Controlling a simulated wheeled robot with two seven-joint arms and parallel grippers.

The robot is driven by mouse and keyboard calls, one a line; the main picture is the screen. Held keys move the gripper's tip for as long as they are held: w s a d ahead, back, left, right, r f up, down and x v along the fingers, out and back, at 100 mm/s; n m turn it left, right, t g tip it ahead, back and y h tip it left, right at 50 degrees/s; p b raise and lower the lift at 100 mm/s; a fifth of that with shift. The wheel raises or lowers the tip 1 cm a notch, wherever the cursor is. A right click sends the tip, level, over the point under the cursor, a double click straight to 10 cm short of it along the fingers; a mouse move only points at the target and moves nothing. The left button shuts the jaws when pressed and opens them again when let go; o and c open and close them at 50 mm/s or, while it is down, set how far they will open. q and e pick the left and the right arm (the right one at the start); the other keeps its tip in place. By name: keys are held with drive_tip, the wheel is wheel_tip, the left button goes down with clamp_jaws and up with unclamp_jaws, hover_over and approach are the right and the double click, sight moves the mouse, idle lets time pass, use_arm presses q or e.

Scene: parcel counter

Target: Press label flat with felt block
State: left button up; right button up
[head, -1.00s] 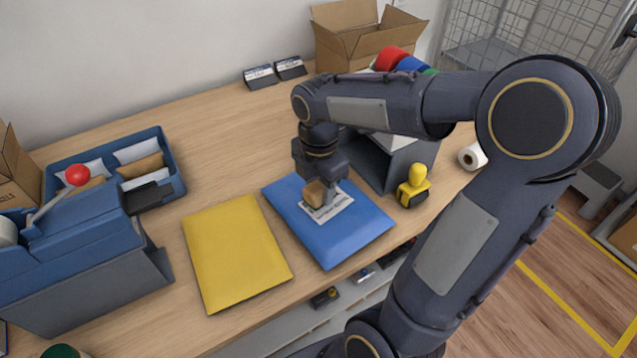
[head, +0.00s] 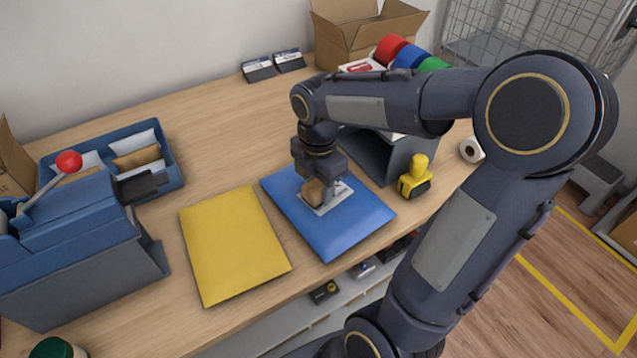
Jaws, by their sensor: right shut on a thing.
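My right gripper (head: 326,194) is shut on the tan felt block (head: 313,192). The block is over the white label (head: 340,193) on the blue parcel (head: 342,232), and it looks to be touching the label, though the contact edge is hard to see. The label lies on the parcel's upper middle, partly hidden by the gripper and block. The blue parcel lies flat on the counter near its front edge. My left gripper is not in view.
A yellow envelope (head: 233,245) lies left of the blue parcel. A yellow-handled stamp (head: 415,177) stands to its right. A blue tape machine (head: 80,235) and a blue tray (head: 172,178) are at the left. An open carton (head: 355,42) stands at the back.

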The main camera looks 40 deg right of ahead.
wheel_tip(320, 180, up, 6)
drive_tip(key=p, duration=0.5)
idle(0.4)
